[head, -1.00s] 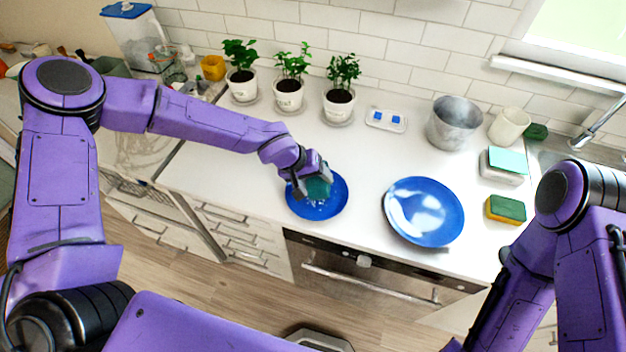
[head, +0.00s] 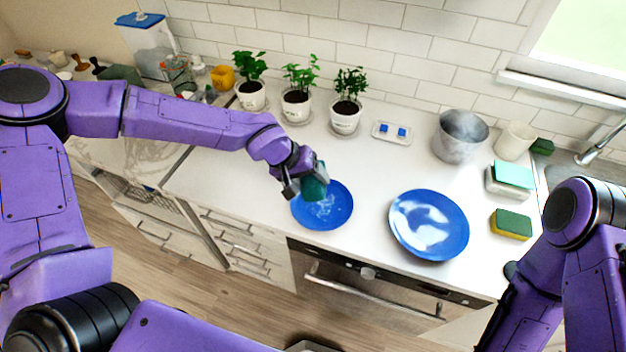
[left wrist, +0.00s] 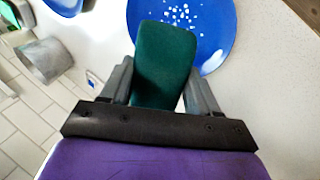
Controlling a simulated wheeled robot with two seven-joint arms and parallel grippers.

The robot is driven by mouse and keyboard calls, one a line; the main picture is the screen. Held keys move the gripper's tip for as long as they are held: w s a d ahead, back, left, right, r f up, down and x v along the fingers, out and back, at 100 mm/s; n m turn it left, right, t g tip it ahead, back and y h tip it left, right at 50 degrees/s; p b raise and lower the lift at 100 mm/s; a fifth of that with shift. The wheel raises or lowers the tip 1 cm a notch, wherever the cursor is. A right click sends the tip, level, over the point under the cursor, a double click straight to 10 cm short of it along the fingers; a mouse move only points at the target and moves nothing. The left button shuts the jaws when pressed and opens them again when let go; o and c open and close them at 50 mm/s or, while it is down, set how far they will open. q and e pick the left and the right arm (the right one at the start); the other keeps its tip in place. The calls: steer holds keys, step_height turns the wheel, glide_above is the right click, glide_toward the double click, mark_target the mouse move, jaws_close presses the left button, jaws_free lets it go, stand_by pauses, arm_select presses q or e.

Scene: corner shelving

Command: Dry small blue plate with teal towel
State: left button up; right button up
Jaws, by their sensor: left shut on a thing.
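The small blue plate (head: 323,206) lies on the white counter with scattered white specks on its surface. The specks also show on the plate in the left wrist view (left wrist: 213,35). My left gripper (head: 303,187) is shut on the teal towel (head: 314,183), a thick folded piece, at the plate's upper left edge. In the left wrist view the towel (left wrist: 163,62) sits between both fingers and overlaps the plate in the picture. I cannot tell whether it touches the plate. My right arm is at the right; its gripper is out of view.
A larger blue plate (head: 429,224) lies to the right. A metal pot (head: 460,136), a white cup (head: 515,140), a teal-topped white block (head: 511,180) and a green-yellow sponge (head: 511,224) are farther right. Potted plants (head: 298,104) line the wall. The counter's left front is clear.

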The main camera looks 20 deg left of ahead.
arm_select(q)
steer(key=shift+w, duration=0.1)
steer(key=shift+a+r, duration=0.2)
steer(key=shift+r, duration=0.25)
steer(key=shift+s+v, duration=0.2)
steer(key=shift+v, duration=0.85)
steer(key=shift+f, duration=0.15)
